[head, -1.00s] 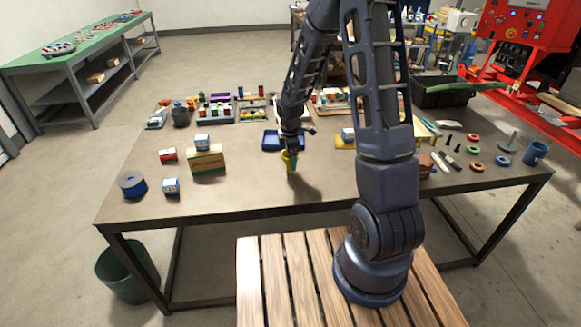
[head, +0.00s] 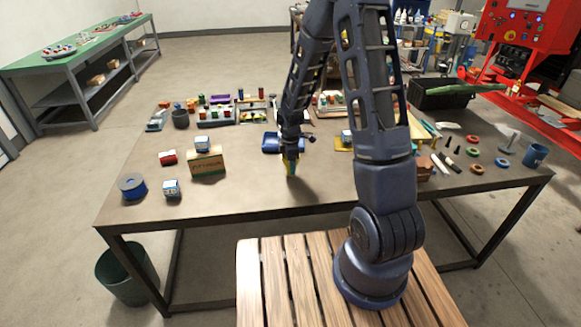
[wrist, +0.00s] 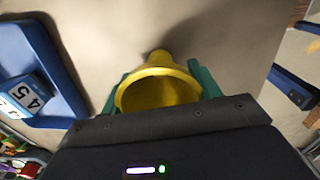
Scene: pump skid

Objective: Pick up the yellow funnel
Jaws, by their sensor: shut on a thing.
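The yellow funnel (wrist: 160,70) is between the green fingers of my gripper (wrist: 160,85) in the wrist view. Its wide mouth faces the camera and its narrow end points away toward the tabletop. My gripper is shut on the funnel. Whether its lower end touches the table cannot be told.
A blue tray (head: 271,149) lies just behind my gripper; the wrist view shows a numbered block in it. A cardboard box (head: 206,161) with a small block on top stands to the left. The table (head: 240,195) is bare in front. A black crate (head: 440,97) stands at the back right.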

